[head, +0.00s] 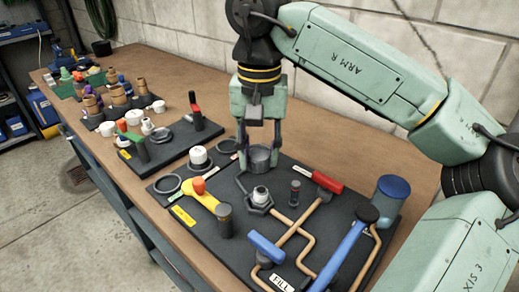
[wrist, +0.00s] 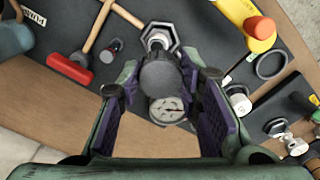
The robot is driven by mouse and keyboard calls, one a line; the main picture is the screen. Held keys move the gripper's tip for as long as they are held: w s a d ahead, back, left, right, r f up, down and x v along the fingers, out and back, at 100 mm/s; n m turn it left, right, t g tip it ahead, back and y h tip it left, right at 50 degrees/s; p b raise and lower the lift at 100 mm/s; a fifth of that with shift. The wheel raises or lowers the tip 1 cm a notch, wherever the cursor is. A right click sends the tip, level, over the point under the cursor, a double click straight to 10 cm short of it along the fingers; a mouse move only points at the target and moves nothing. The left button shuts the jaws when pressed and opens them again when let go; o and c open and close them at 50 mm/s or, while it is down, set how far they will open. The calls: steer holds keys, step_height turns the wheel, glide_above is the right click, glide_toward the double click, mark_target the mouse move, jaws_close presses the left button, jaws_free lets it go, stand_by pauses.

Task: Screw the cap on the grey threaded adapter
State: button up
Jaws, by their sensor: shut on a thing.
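My gripper (head: 260,150) points down over the black board. Its fingers are closed on a grey cylindrical piece, which I take to be the cap (head: 262,159); it also shows between the fingers in the wrist view (wrist: 160,77). The grey threaded adapter (head: 260,194) appears to be the fitting with a hexagonal base and pale round top, standing upright on the board. In the wrist view the adapter (wrist: 157,38) shows just above the cap. The cap looks apart from the adapter, on the side nearer the wall. The cap's underside is hidden.
A dial gauge (wrist: 168,109) shows between the fingers. Bare tabletop (head: 330,135) lies behind.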

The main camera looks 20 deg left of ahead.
mark_target(259, 192)
steer(key=shift+s+f+b, duration=0.1)
steer(key=shift+f+b, duration=1.2)
steer(key=shift+f, duration=0.4)
steer(key=shift+f+b, duration=0.3)
steer(key=shift+f, duration=0.25)
steer(key=shift+f+b, duration=0.35)
steer(key=shift+f, duration=0.15)
steer(key=shift+f+b, duration=0.5)
steer(key=shift+f, duration=0.25)
steer(key=shift+s+f, duration=0.1)
steer(key=shift+f, duration=0.25)
steer(key=c, duration=0.3)
steer(key=shift+c, duration=0.3)
steer(key=shift+f+b, duration=1.4)
steer(key=shift+f, duration=0.35)
stand_by(1.8)
